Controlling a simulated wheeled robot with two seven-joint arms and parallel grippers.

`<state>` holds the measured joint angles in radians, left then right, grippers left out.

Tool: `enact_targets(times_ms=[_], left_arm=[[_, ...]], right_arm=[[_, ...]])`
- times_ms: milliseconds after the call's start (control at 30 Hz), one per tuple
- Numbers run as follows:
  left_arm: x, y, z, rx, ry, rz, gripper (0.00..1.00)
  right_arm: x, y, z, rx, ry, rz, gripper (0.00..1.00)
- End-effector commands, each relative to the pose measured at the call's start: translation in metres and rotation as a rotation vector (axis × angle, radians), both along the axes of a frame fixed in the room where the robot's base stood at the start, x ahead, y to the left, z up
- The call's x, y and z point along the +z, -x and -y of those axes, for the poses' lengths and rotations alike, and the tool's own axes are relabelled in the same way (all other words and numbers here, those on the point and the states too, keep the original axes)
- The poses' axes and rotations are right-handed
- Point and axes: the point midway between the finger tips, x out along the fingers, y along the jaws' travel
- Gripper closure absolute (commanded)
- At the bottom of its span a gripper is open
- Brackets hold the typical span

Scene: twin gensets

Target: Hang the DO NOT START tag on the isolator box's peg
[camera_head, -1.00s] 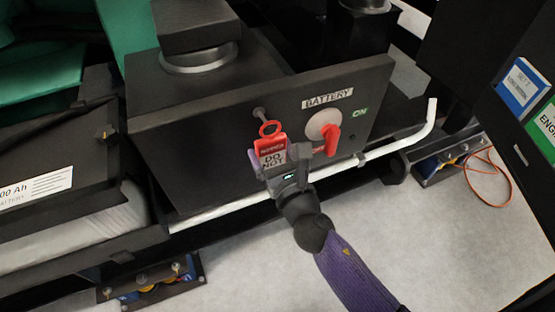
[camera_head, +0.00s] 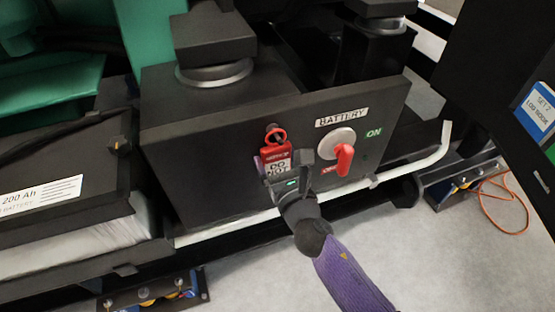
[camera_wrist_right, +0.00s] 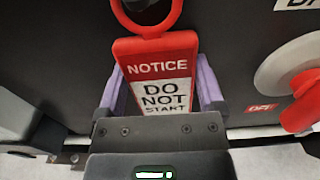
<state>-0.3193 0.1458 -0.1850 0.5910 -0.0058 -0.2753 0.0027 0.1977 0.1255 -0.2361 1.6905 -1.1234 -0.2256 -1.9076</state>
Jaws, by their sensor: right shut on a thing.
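The red and white DO NOT START tag (camera_head: 278,161) is upright in front of the black isolator box (camera_head: 208,162), its red ring (camera_head: 277,136) at the top. My right gripper (camera_head: 282,168) is shut on the tag's body, with purple fingers on both sides in the right wrist view (camera_wrist_right: 162,88). The box's peg (camera_head: 271,127) shows at the ring's upper part in the head view. In the right wrist view, a grey round end (camera_wrist_right: 140,5) shows inside the ring. I cannot tell whether the peg passes through it. My left gripper is out of view.
A red rotary handle (camera_head: 344,158) on a pale disc stands right of the tag, under a BATTERY label (camera_head: 341,117). A white pipe (camera_head: 410,166) runs below the box. A battery (camera_head: 60,190) is at the left. Open floor (camera_head: 430,260) lies at the lower right.

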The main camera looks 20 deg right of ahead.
Motion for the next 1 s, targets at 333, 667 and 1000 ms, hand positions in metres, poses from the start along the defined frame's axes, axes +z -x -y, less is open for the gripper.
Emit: enact_targets(times_ms=[333,667,1000], left_arm=[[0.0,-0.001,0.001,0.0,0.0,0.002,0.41],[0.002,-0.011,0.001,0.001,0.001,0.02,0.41],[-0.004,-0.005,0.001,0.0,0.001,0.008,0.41]], right_arm=[[0.0,0.0,0.0,0.0,0.0,0.0,0.0],[0.0,0.026,0.001,0.0,-0.001,-0.003,0.0],[-0.003,0.094,0.003,-0.001,-0.001,-0.003,0.0]])
